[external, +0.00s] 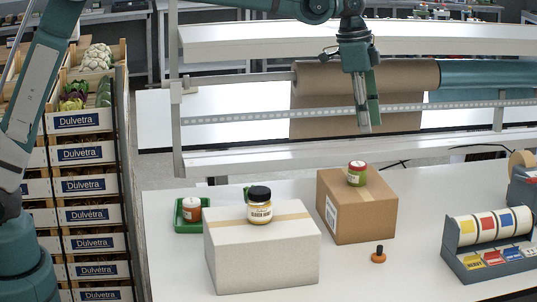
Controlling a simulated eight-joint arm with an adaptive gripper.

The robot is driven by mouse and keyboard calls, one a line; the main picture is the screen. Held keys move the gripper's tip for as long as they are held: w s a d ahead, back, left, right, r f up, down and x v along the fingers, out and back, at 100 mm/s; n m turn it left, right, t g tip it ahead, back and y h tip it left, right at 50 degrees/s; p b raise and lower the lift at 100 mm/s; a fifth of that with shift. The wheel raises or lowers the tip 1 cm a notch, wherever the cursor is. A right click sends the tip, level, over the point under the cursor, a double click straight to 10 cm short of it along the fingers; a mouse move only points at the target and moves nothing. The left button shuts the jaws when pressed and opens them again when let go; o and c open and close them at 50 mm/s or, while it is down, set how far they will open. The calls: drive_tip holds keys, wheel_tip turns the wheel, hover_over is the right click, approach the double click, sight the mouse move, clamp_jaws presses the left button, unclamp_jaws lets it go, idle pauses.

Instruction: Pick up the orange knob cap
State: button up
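The orange knob cap (378,256) is a small round orange piece with a dark upright stub on top. It sits on the white table (345,278), in front of the brown cardboard box. My gripper (366,128) hangs pointing down, high above the table and behind the brown box in the picture, well away from the cap. Its fingers look close together from this angle, and I cannot tell whether they are open or shut. No object shows between them.
A brown box (357,215) carries a red-lidded jar (357,174). A pale box (262,255) carries a black-lidded jar (259,207). A green tray (180,224) holds a small container (191,209). A label dispenser (488,240) stands right. The table around the cap is clear.

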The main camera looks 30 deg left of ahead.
drive_tip(key=m, duration=0.1)
hover_over(380, 246)
drive_tip(key=a, duration=0.1)
wheel_tip(380, 246, down, 3)
wheel_tip(380, 246, down, 23)
drive_tip(key=shift+a, duration=0.15)
drive_tip(key=shift+f, duration=1.2)
drive_tip(key=shift+d, duration=0.2)
drive_tip(key=shift+d+f+p, duration=0.15)
drive_tip(key=shift+f+p, duration=0.05)
drive_tip(key=shift+f, duration=1.1)
drive_tip(key=shift+d+f+p, duration=0.15)
drive_tip(key=shift+f+p, duration=0.05)
drive_tip(key=shift+f, duration=1.05)
drive_tip(key=shift+c, duration=0.7)
clamp_jaws()
